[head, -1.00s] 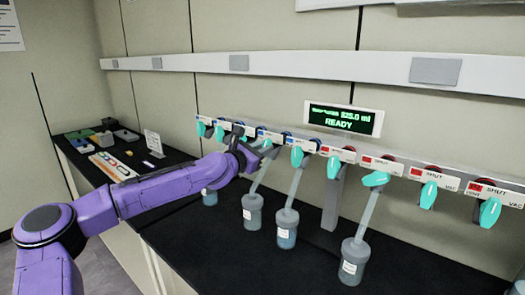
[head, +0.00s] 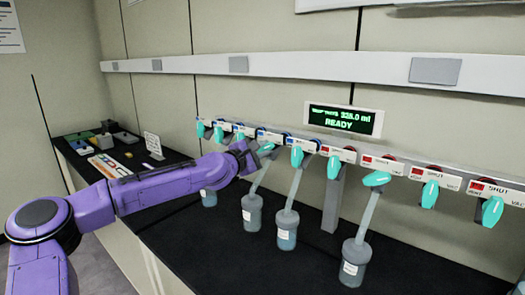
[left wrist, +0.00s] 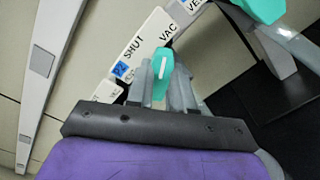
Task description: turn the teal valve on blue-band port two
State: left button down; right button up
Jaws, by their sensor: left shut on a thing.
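A row of teal valves runs along the manifold rail (head: 340,152), each beside a white label plate. My left gripper (head: 250,152) is at the rail among the blue-marked ports, and its arm hides part of the row. In the left wrist view, the fingers (left wrist: 163,82) are shut on a teal valve handle (left wrist: 161,64). My right gripper is not in view.
Several flasks hang below the ports, such as one near the gripper (head: 252,214) and one further right (head: 355,262). A green display (head: 341,119) reads READY. Colored items and a small sign (head: 153,143) lie on the left of the black bench (head: 215,240).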

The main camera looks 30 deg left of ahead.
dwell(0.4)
pick_arm(q)
jog(key=c, duration=1)
grip_release()
jog(key=shift+s+a+r+p, duration=0.1)
jog(key=shift+s+p, duration=0.15)
jog(key=shift+p, duration=0.15)
jog(key=s+p, duration=0.9)
jog(key=s, duration=0.1)
jog(key=shift+a+p, duration=0.3)
jog(key=shift+a, duration=0.05)
